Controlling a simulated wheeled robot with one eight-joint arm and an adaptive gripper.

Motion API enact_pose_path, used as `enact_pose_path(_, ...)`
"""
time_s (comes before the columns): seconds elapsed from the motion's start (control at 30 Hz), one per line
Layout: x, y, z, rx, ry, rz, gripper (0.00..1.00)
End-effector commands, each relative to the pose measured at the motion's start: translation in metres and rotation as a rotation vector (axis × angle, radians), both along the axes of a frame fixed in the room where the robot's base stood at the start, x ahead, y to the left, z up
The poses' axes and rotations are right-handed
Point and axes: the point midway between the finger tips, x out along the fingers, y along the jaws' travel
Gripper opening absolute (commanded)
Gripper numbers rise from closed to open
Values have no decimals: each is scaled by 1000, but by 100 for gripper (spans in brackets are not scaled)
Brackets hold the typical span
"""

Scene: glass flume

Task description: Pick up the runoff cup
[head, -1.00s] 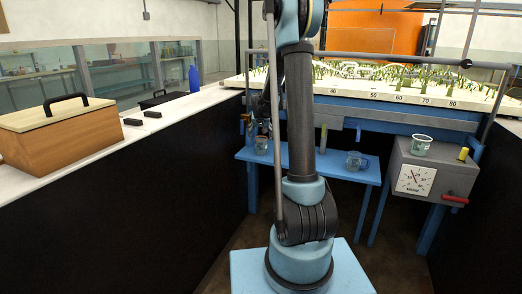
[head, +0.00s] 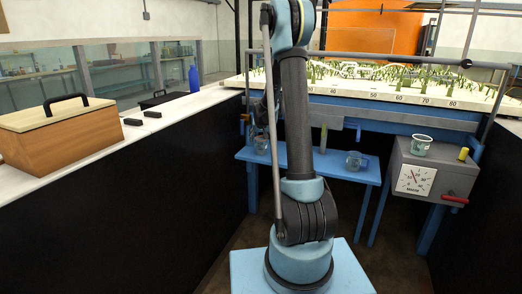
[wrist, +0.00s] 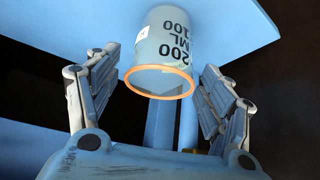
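A clear cup with an orange rim and dark "200 ML 100" markings (wrist: 163,45) is in the wrist view, appearing upside down in that picture. It seems to be the cup at the left of the low blue bench (head: 261,146) in the head view. My gripper (wrist: 162,62) is open, with a finger on each side of the cup and visible gaps between. I cannot tell how far the fingertips reach along it. In the head view my gripper is mostly hidden behind my arm.
The blue bench (head: 335,172) also holds a green upright item (head: 323,138) and a glass jug (head: 354,160). A grey dial scale (head: 415,180) with a beaker (head: 421,145) stands right. A blue rail (head: 390,122) runs above the bench.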

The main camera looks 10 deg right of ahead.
Motion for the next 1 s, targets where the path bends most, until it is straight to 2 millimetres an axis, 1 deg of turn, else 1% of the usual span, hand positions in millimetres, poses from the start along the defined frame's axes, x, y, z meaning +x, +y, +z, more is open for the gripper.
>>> enact_pose_path(0.03,0,0,0,0,0,0,57)
enact_pose_path(0.07,0,0,0,0,0,0,50)
enact_pose_path(0.1,0,0,0,0,0,0,41)
enact_pose_path(0.17,0,0,0,0,0,0,28)
enact_pose_path(0.2,0,0,0,0,0,0,24)
enact_pose_path(0.47,0,0,0,0,0,0,23)
enact_pose_path(0.57,0,0,4,0,0,0,23)
enact_pose_path(0.67,0,0,14,0,0,0,23)
enact_pose_path(0.77,0,0,29,0,0,0,23)
enact_pose_path(1.0,0,0,72,0,0,0,23)
